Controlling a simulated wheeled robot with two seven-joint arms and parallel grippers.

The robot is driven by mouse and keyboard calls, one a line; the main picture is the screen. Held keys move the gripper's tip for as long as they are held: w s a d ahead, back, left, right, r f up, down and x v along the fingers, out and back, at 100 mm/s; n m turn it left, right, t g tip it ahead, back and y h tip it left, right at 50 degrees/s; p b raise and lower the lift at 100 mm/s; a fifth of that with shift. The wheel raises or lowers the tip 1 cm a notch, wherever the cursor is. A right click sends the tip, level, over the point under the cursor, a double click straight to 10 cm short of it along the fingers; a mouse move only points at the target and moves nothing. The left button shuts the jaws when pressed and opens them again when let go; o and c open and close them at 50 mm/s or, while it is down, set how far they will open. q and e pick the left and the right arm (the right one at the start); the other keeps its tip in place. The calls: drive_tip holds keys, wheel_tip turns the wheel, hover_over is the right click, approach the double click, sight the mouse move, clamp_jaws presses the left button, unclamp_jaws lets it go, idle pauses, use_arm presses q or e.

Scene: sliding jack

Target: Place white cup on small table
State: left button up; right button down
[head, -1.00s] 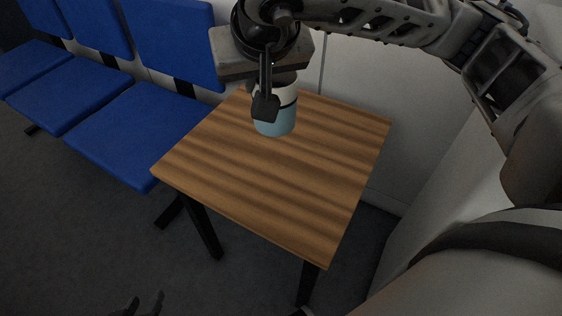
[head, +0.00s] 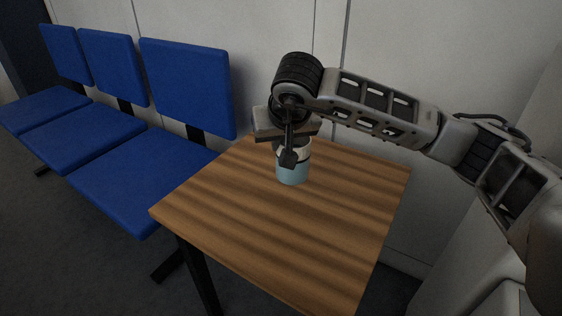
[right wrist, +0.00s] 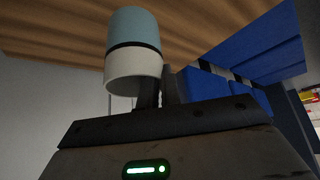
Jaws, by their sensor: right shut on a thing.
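The cup (head: 292,174) is white at the top and light blue below, with a dark band between. My right gripper (head: 289,155) is shut on its upper side, and one dark finger covers part of it. The cup looks upright over the back half of the small wooden table (head: 240,220); I cannot tell whether its base touches the top. In the right wrist view the cup (right wrist: 133,45) appears inverted beside the dark fingers (right wrist: 158,95), with the wood surface (right wrist: 60,30) beyond its blue end. My left gripper is out of view.
A row of blue chairs (head: 135,180) stands left of the table, its nearest seat close to the table edge. A pale wall (head: 270,40) is behind the table. The tabletop around and in front of the cup is clear.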

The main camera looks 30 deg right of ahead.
drive_tip(key=x, duration=0.2)
drive_tip(key=shift+w+d+f, duration=0.15)
drive_tip(key=shift+w+d, duration=0.1)
drive_tip(key=shift+w+d+f, duration=0.15)
drive_tip(key=shift+f, duration=0.15)
wheel_tip(320, 180, down, 3)
drive_tip(key=shift+w+r+b, duration=0.1)
drive_tip(key=shift+b, duration=0.55)
drive_tip(key=shift+f, duration=0.35)
drive_tip(key=c, duration=1.6)
unclamp_jaws()
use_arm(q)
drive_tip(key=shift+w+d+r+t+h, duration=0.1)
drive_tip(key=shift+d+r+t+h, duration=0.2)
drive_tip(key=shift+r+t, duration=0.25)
